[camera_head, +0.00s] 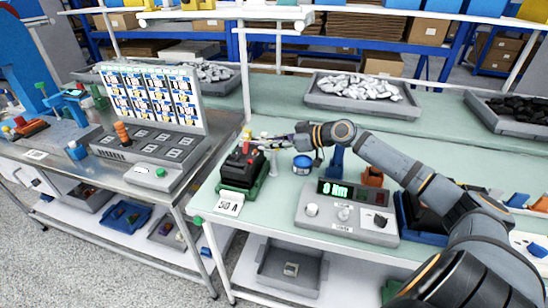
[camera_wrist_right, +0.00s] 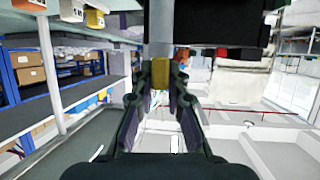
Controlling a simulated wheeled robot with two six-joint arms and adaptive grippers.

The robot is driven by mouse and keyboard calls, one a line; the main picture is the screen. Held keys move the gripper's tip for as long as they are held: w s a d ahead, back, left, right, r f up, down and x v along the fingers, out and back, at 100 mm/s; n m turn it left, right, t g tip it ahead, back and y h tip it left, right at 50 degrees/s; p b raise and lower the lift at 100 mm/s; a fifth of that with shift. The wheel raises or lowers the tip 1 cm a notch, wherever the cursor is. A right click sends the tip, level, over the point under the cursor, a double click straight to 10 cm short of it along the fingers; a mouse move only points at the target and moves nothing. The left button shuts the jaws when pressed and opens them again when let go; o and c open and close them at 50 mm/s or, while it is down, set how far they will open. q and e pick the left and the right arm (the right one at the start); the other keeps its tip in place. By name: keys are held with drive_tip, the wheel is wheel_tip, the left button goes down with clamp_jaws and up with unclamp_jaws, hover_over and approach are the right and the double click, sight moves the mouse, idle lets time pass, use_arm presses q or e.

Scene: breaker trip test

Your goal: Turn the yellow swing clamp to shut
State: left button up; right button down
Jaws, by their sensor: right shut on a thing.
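My right gripper (camera_head: 268,142) reaches in from the right at the black breaker (camera_head: 241,168), which has red parts on top and sits in a green fixture (camera_head: 228,190). A small yellow part, the swing clamp (camera_head: 247,134), shows at the top of the fixture, by the fingertips. In the right wrist view, the fingers (camera_wrist_right: 161,88) are closed around the yellow clamp (camera_wrist_right: 160,73), with a grey cylinder directly above it. The fingers partly hide the clamp, so its exact angle cannot be told. My left gripper is not in view.
A tester box with a green display (camera_head: 334,189) stands in front of my right arm. A blue can (camera_head: 302,165) stands right of the breaker. A label card reading 50 A (camera_head: 229,205) lies at the front edge. Grey trays (camera_head: 340,103) stand at the back.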

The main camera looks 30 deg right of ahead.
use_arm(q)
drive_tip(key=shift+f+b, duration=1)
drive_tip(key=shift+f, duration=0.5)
use_arm(e)
drive_tip(key=shift+f+n+g+y, duration=0.15)
drive_tip(key=shift+n+g+y, duration=0.45)
drive_tip(key=shift+n+y, duration=0.15)
drive_tip(key=c, duration=1.3)
unclamp_jaws()
drive_tip(key=shift+w, duration=0.1)
drive_tip(key=shift+c, duration=0.2)
wheel_tip(320, 180, up, 10)
